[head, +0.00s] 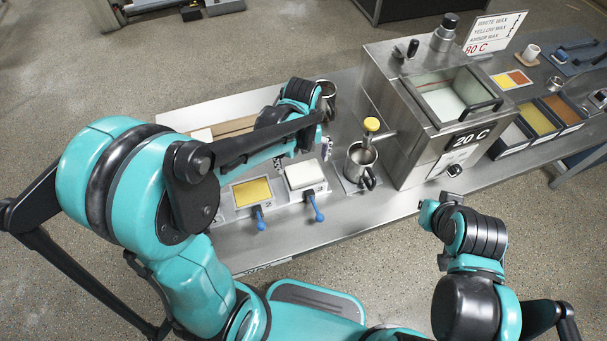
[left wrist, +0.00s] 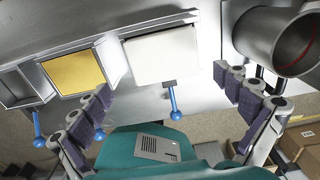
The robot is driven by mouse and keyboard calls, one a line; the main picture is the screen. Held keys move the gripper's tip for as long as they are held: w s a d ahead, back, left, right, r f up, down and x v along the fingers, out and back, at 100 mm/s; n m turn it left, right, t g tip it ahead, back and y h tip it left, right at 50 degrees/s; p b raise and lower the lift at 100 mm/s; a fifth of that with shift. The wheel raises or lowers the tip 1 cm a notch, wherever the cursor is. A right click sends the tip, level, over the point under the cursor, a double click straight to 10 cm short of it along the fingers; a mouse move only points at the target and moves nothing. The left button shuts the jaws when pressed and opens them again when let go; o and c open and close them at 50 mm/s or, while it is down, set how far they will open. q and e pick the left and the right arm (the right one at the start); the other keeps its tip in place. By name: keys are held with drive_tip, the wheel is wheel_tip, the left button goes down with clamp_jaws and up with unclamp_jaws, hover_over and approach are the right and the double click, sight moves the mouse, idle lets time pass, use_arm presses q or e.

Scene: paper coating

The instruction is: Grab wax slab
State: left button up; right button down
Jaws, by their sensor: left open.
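A white slab (head: 304,175) sits in a mold with a blue-knobbed handle on the steel bench. In the left wrist view the white slab (left wrist: 162,55) lies between and beyond my fingers. A yellow slab (head: 252,192) lies in the mold to its left; it also shows in the left wrist view (left wrist: 74,73). My left gripper (left wrist: 163,82) is open and empty, fingers spread wide; its right finger is near a metal pot. In the head view its arm hides part of the bench behind. My right gripper (head: 453,190) is at the bench's front edge, jaws unclear.
A metal pot (head: 361,163) with a yellow-topped valve above stands right of the molds. A steel wax tank (head: 405,105) is beside it. Bins of wax (head: 545,115) are at the right. An empty mold (left wrist: 22,88) is left of the yellow one.

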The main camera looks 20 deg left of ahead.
sight(304, 172)
use_arm(q)
drive_tip(key=f, duration=0.2)
drive_tip(key=w+f+b, duration=0.1)
drive_tip(key=f, duration=0.1)
drive_tip(key=shift+d+f, duration=0.1)
drive_tip(key=shift+f, duration=0.1)
drive_tip(key=shift+s+f+b, duration=0.15)
drive_tip(key=shift+f+b, duration=0.2)
drive_tip(key=c, duration=1.2)
drive_tip(key=shift+o, duration=0.2)
drive_tip(key=shift+r, duration=0.15)
